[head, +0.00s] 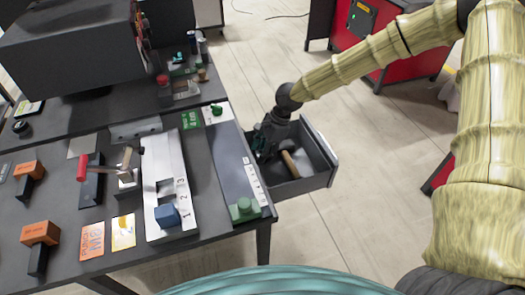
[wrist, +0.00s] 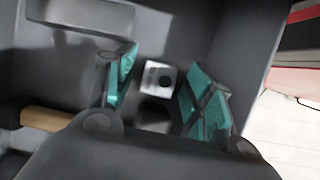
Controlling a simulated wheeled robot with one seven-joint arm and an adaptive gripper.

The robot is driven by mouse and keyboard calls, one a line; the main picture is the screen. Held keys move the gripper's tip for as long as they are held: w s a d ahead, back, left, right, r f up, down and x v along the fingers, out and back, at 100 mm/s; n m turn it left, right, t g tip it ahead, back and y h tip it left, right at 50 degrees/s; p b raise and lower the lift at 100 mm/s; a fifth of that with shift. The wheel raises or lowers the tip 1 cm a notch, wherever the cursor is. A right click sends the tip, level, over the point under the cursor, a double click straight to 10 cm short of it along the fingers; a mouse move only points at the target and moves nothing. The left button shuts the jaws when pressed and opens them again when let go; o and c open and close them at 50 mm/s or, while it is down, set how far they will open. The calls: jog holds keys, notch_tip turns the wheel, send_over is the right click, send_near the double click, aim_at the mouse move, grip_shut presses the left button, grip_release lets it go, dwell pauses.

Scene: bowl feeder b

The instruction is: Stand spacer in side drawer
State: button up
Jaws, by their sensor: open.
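The side drawer (head: 322,160) is pulled out from the right side of the table. My gripper (head: 266,150) reaches down into it. In the wrist view my gripper (wrist: 155,95) has its teal fingertips apart, one on each side of a small silver block with a dark round hole, which looks like the spacer (wrist: 150,82). Gaps show between the block and both fingers. The holed face points toward the wrist camera. The block seems to be on the drawer floor, but contact there is unclear. In the head view my gripper hides it.
A wooden handle (head: 290,163) lies in the drawer close to my gripper; it also shows at left in the wrist view (wrist: 45,118). The table holds a numbered grey fixture (head: 160,185) with a blue block (head: 167,215) and a long grey panel (head: 228,160) beside the drawer.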

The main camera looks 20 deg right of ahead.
jog(key=v, duration=1.2)
jog(key=shift+r, duration=0.1)
